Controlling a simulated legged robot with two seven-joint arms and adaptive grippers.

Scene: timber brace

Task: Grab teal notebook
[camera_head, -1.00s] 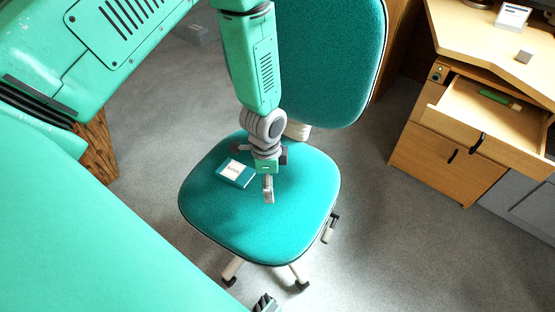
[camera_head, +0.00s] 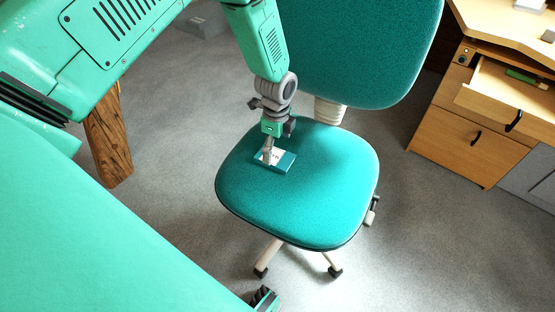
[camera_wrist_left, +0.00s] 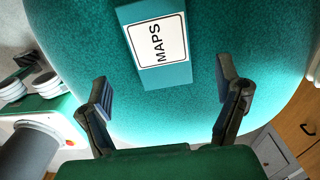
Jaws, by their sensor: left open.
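The teal notebook (camera_head: 286,163) lies flat on the seat of a teal chair (camera_head: 300,205), towards the seat's back left. In the left wrist view the notebook (camera_wrist_left: 166,76) shows a white label reading "MAPS". My left gripper (camera_head: 267,155) is over the notebook in the head view and covers part of it. In the left wrist view my left gripper (camera_wrist_left: 168,97) has its two fingers wide apart, with nothing between the pads. My right gripper cannot be made out.
The chair's backrest (camera_head: 350,45) rises behind the seat, close to my left arm. A wooden desk (camera_head: 475,145) with an open drawer (camera_head: 510,105) holding a green item stands at the right. A wooden post (camera_head: 108,140) is at the left. Grey floor is clear between chair and desk.

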